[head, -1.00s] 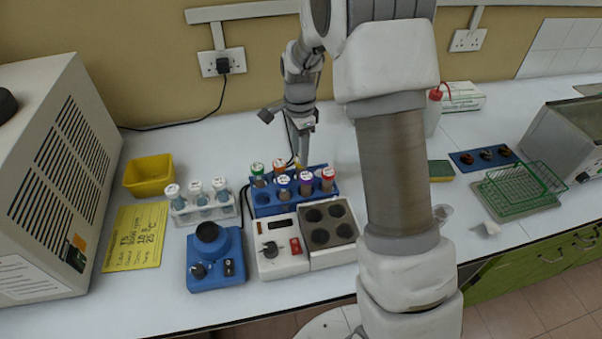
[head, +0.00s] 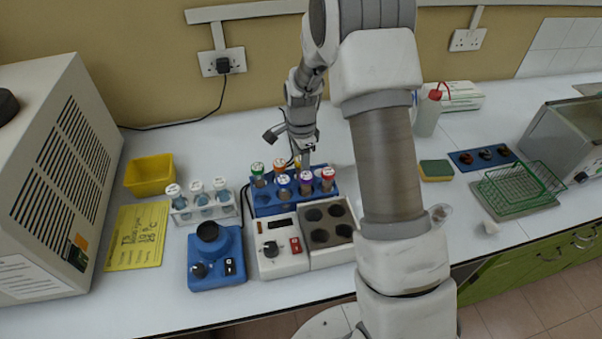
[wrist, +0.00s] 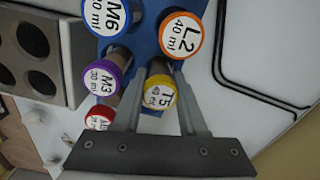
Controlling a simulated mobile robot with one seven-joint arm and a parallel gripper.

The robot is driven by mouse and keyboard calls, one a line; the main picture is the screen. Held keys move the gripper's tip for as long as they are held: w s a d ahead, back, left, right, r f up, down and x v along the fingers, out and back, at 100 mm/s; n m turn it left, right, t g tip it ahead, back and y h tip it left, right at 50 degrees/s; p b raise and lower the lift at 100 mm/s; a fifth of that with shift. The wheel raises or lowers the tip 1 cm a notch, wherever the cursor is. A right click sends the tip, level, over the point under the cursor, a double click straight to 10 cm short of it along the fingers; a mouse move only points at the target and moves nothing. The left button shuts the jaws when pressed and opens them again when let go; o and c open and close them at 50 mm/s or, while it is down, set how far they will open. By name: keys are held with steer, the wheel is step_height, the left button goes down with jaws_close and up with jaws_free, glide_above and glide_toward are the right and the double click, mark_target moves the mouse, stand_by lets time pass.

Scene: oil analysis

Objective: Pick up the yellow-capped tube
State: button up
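The yellow-capped tube (wrist: 159,92), its cap marked T5, stands in the blue rack (wrist: 150,18) in the wrist view. In the head view its cap (head: 297,162) shows only in part behind the other tubes. My gripper (wrist: 159,78) is open, with one finger on each side of the yellow-capped tube. I cannot tell whether either finger touches it. In the head view my gripper (head: 303,159) is low at the back of the rack, and its fingertips are largely hidden.
Close by stand an orange-capped tube (wrist: 181,35), a purple-capped tube (wrist: 102,77), a blue-capped tube (wrist: 113,14) and a red-capped tube (wrist: 99,118). A heating block (head: 325,222) stands in front.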

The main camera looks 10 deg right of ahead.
jaws_close()
step_height(320, 180, up, 10)
stand_by(0.4)
stand_by(0.8)
